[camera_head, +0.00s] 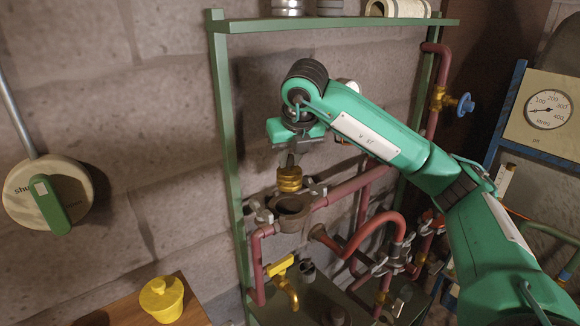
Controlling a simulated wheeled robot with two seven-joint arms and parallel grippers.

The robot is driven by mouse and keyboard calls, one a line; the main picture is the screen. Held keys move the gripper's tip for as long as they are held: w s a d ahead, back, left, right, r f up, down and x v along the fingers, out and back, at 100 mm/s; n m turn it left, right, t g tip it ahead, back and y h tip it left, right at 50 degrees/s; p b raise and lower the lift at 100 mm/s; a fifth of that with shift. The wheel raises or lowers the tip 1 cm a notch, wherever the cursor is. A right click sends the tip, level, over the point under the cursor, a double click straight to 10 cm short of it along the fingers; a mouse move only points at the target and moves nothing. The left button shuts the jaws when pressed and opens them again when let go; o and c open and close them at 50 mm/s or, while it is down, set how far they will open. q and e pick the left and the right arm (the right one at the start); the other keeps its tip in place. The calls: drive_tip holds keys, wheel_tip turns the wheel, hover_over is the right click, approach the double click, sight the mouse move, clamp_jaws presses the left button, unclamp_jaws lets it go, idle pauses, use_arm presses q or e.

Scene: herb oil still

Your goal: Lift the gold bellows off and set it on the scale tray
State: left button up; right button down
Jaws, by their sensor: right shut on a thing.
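The gold bellows (289,180) is a short ribbed cylinder near the middle of the head view. My right gripper (291,163) points down from the green wrist and is shut on the top of the bellows. The bellows is upright, just above a round brown open fitting (293,205) on the pipework. Whether its lower edge is clear of the fitting is hard to tell. I cannot make out a scale tray in this view. My left gripper is not in view.
A green rack (226,130) frames red pipes and valves around the fitting. A yellow lidded pot (162,300) stands on a wooden surface at lower left. A dial gauge (548,108) is at right. A round switch box (48,193) is on the left wall.

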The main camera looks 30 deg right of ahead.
drive_tip(key=shift+r+p, duration=1.95)
drive_tip(key=shift+r, duration=1.45)
